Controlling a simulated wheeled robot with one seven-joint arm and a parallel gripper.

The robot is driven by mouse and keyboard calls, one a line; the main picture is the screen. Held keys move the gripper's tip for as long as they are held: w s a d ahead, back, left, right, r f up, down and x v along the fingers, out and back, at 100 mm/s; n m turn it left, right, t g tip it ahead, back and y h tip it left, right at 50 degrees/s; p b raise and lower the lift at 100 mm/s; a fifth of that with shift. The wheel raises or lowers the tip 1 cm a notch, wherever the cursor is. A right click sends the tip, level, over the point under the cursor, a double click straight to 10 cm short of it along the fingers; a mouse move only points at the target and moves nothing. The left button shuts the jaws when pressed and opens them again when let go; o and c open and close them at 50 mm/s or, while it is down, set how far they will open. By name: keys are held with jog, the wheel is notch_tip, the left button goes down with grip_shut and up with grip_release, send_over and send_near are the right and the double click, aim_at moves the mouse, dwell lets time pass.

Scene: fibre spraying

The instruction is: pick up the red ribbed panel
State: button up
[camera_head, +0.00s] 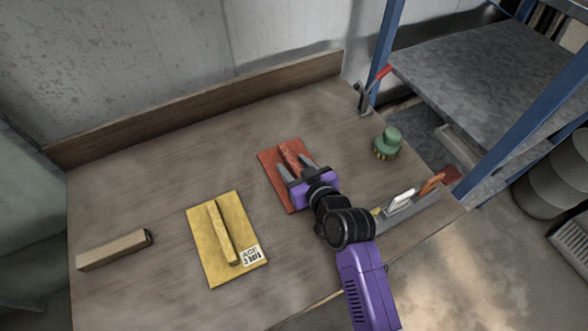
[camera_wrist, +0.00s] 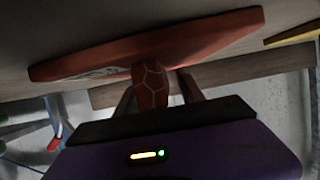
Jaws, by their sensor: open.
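The red ribbed panel (camera_head: 273,163) lies on the wooden table, right of the middle, with a raised rib (camera_head: 289,155) along it. My gripper (camera_head: 296,170) is over the panel with its two fingers on either side of the rib. The fingers are apart. In the wrist view the panel (camera_wrist: 210,37) spans the upper part, and the rib (camera_wrist: 150,85) stands between the fingers of my gripper (camera_wrist: 157,90). I cannot tell whether either finger touches the rib. My gripper's body hides the panel's near right part in the head view.
A yellow panel (camera_head: 203,236) with a rib and a label lies to the left. A wooden block (camera_head: 112,250) lies at the far left. A green knob-like object (camera_head: 387,143), trowel-like tools (camera_head: 400,205) and a clamp (camera_head: 364,98) are on the right. A blue-framed shelf (camera_head: 480,75) stands beyond.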

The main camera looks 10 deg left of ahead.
grip_shut()
dwell(1.2)
jog(key=shift+r, duration=0.15)
